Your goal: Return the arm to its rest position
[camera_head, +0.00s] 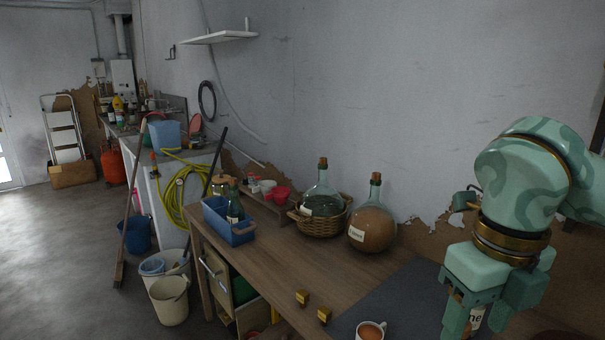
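My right arm comes in from the right, and its green gripper (478,313) points down at the table's right end. Its fingers stand apart. Between them shows a white label with the letters "ne" (476,319), on something mostly hidden by the fingers; I see no finger closed on it. A brown-filled demijohn (372,229) with a cork stands upright on the table, left of the gripper and apart from it. A clear green demijohn (322,203) with a cork sits in a wicker basket (320,227) farther left. My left gripper is out of view.
The wooden table (290,262) carries a blue crate (229,222) with a bottle, a dark mat (410,300), a cup (370,331) and two small brass-coloured pieces (302,297). Buckets (169,300) and a broom (129,215) stand left. The floor at far left is clear.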

